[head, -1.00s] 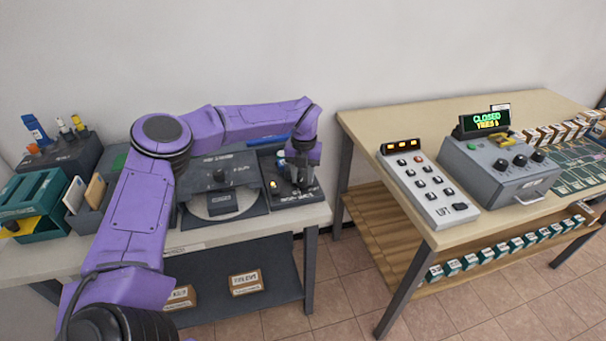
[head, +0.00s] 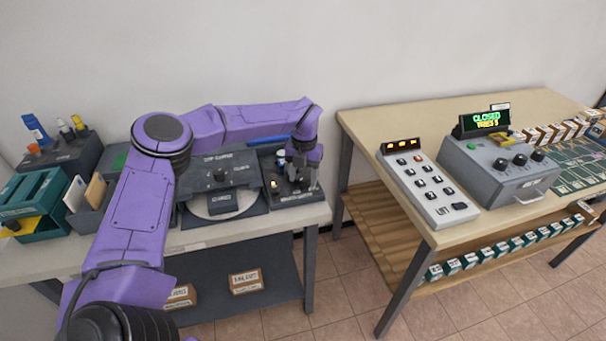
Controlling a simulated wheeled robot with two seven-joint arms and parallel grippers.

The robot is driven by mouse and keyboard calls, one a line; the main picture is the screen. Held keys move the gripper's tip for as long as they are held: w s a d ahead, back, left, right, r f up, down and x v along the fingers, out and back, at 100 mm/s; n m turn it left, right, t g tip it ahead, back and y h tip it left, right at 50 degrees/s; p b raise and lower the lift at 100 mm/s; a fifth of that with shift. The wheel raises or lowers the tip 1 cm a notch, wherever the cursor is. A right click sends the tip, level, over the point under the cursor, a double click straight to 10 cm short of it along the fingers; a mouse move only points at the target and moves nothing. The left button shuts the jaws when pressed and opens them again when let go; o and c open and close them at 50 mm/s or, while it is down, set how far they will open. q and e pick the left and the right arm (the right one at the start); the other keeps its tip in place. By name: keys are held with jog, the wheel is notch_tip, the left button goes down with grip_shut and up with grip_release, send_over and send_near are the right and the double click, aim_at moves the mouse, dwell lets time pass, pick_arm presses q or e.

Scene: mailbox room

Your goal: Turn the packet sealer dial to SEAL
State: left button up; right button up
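A dark grey unit (head: 262,163) with a light indicator and a label too small to read stands at the right end of the left table. My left gripper (head: 300,188) points down over this unit, its fingers at or close to its top. The fingers and wrist hide whatever knob is beneath, so I cannot tell its setting or whether they touch it. Beside it on the left is a dark machine (head: 240,166) with a round black knob (head: 219,175) on its front. I cannot tell from labels which is the packet sealer. My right gripper is not in view.
A teal tray (head: 38,192) and a dark holder with bottles (head: 65,155) stand at the left. A gap separates the right table (head: 375,122), which holds a button panel (head: 430,185) and a grey box with several knobs (head: 500,170). Its display reads CLOSED.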

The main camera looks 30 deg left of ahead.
aim_at(304, 178)
pick_arm(q)
jog(key=shift+a+r, duration=0.1)
jog(key=shift+r, duration=0.05)
jog(key=shift+w+r+p, duration=0.1)
jog(key=shift+r+p, duration=0.15)
jog(key=shift+p, duration=0.05)
notch_tip(304, 178, up, 8)
jog(key=p, duration=0.5)
jog(key=shift+f, duration=0.2)
jog(key=shift+d+f, duration=0.15)
jog(key=shift+d, duration=0.05)
jog(key=shift+f, duration=0.1)
